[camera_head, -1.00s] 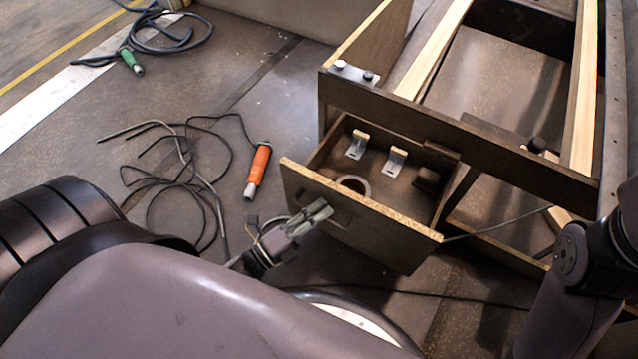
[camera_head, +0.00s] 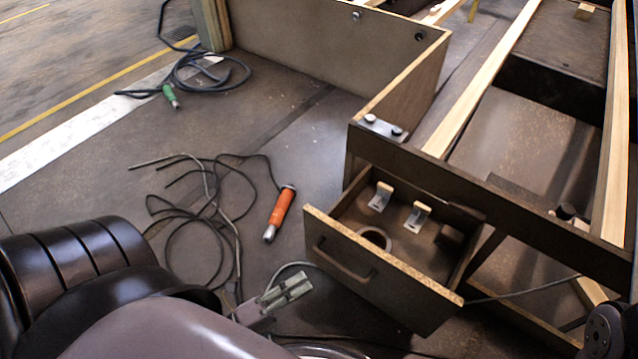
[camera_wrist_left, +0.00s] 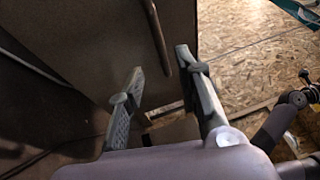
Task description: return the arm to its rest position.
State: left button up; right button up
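My left gripper (camera_head: 285,292) shows in the head view just in front and to the left of the pulled-out drawer (camera_head: 385,268). Its fingers overlap no part of the drawer handle (camera_head: 343,260) there. In the left wrist view the gripper (camera_wrist_left: 160,62) has its two fingers spread with nothing between them. The handle (camera_wrist_left: 156,38) appears beyond the fingertips, on the dark drawer front. My left arm fills the lower left of the head view. My right gripper is out of view; only a piece of my right arm shows at the lower right edge.
The drawer stands open in a wooden frame (camera_head: 480,200) and holds two small brackets and a ring (camera_head: 375,238). An orange-handled tool (camera_head: 281,208) with loose black cables lies on the floor to the left. A green-handled tool (camera_head: 170,96) lies farther back.

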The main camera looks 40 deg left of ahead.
pick_arm(q)
jog(key=shift+v, duration=1)
